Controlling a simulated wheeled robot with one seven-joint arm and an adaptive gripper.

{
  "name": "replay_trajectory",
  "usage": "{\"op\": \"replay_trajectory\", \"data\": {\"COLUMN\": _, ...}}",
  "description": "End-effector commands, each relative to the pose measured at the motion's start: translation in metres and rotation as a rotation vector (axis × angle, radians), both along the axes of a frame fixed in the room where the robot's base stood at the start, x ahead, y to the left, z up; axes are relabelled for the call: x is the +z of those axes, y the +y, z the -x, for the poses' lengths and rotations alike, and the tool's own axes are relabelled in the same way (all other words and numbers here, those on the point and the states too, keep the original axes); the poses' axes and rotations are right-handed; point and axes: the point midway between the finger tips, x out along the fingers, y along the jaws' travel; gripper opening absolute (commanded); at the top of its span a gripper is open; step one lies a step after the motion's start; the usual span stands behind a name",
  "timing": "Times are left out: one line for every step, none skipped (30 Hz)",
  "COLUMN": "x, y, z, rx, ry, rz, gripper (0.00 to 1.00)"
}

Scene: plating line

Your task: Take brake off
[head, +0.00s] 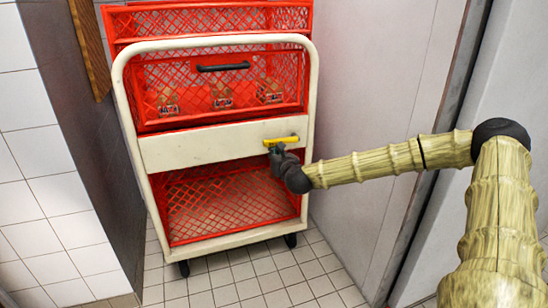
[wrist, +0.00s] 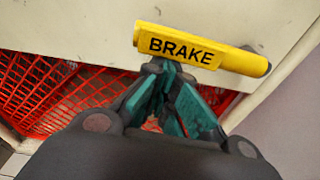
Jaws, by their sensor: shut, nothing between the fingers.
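A yellow brake lever (head: 281,141) sits on the cream cross panel of a wheeled cart (head: 205,146), near the panel's right end. In the wrist view the lever (wrist: 192,50) reads "BRAKE" and lies across the panel, its right end slightly lower. My gripper (head: 276,148) is just below the lever in the head view. In the wrist view my gripper's teal fingertips (wrist: 168,68) are shut and empty, right at the lever's lower edge. I cannot tell whether they touch it.
The cart holds red mesh crates (head: 228,197); the upper one has a black handle (head: 223,67) and packaged items. A tiled wall (head: 35,150) stands at left and a grey panel (head: 380,110) at right, close to the cart. Tiled floor (head: 255,285) in front is clear.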

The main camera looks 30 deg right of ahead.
Motion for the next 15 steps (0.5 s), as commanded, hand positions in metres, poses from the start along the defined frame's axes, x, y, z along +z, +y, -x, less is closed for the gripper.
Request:
{"op": "replay_trajectory", "data": {"x": 0.0, "y": 0.0, "z": 0.0, "rx": 0.0, "ry": -0.005, "rz": -0.012, "gripper": 0.0}}
{"op": "replay_trajectory", "data": {"x": 0.0, "y": 0.0, "z": 0.0, "rx": 0.0, "ry": -0.006, "rz": -0.022, "gripper": 0.0}}
{"op": "replay_trajectory", "data": {"x": 0.001, "y": 0.001, "z": 0.0, "rx": 0.0, "ry": -0.01, "rz": -0.037, "gripper": 0.0}}
{"op": "replay_trajectory", "data": {"x": 0.002, "y": 0.001, "z": 0.0, "rx": 0.0, "ry": -0.013, "rz": -0.05, "gripper": 0.0}}
{"op": "replay_trajectory", "data": {"x": 0.004, "y": 0.001, "z": 0.0, "rx": 0.0, "ry": -0.017, "rz": -0.063, "gripper": 0.0}}
{"op": "replay_trajectory", "data": {"x": 0.006, "y": 0.002, "z": 0.0, "rx": -0.001, "ry": -0.024, "rz": -0.086, "gripper": 0.0}}
{"op": "replay_trajectory", "data": {"x": 0.007, "y": 0.002, "z": 0.0, "rx": 0.0, "ry": -0.028, "rz": -0.103, "gripper": 0.0}}
{"op": "replay_trajectory", "data": {"x": 0.009, "y": 0.003, "z": 0.0, "rx": 0.0, "ry": -0.033, "rz": -0.123, "gripper": 0.0}}
{"op": "replay_trajectory", "data": {"x": 0.012, "y": 0.003, "z": -0.001, "rx": 0.0, "ry": -0.041, "rz": -0.152, "gripper": 0.0}}
{"op": "replay_trajectory", "data": {"x": 0.014, "y": 0.003, "z": -0.001, "rx": -0.001, "ry": -0.047, "rz": -0.178, "gripper": 0.0}}
{"op": "replay_trajectory", "data": {"x": 0.016, "y": 0.003, "z": -0.001, "rx": -0.001, "ry": -0.053, "rz": -0.203, "gripper": 0.0}}
{"op": "replay_trajectory", "data": {"x": 0.019, "y": 0.003, "z": -0.001, "rx": 0.0, "ry": -0.062, "rz": -0.24, "gripper": 0.0}}
{"op": "replay_trajectory", "data": {"x": 0.022, "y": 0.004, "z": -0.001, "rx": 0.0, "ry": -0.068, "rz": -0.267, "gripper": 0.0}}
{"op": "replay_trajectory", "data": {"x": 0.025, "y": 0.003, "z": -0.001, "rx": -0.001, "ry": -0.075, "rz": -0.297, "gripper": 0.0}}
{"op": "replay_trajectory", "data": {"x": 0.03, "y": 0.003, "z": -0.001, "rx": -0.001, "ry": -0.086, "rz": -0.332, "gripper": 0.0}}
